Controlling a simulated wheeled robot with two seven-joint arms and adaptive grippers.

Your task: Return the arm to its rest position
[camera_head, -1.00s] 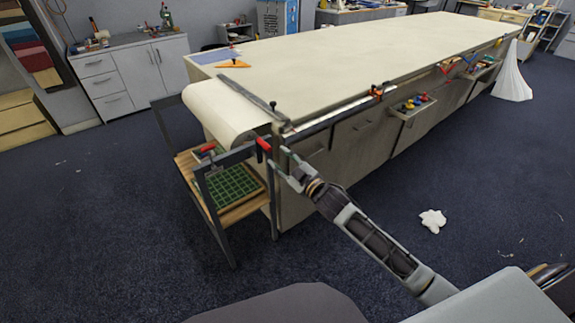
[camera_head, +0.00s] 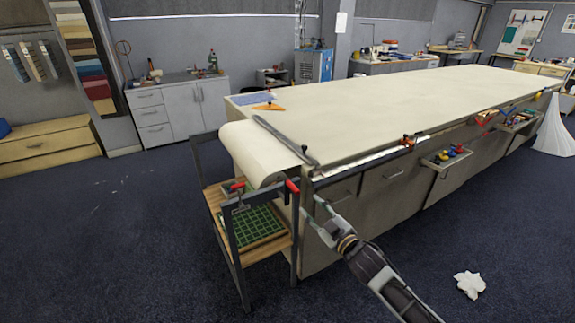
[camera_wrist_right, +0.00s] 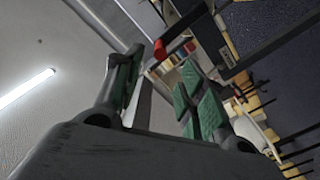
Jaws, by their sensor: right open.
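My right arm comes in from the lower right of the head view. My left gripper is in neither view.
A dark metal frame (camera_head: 240,255) with a wooden shelf and green gridded mat (camera_head: 252,226) stands at the table's left end. A small tray (camera_head: 436,163) juts from the table's front. A white crumpled piece (camera_head: 469,284) lies on the floor. The floor at lower left is clear.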

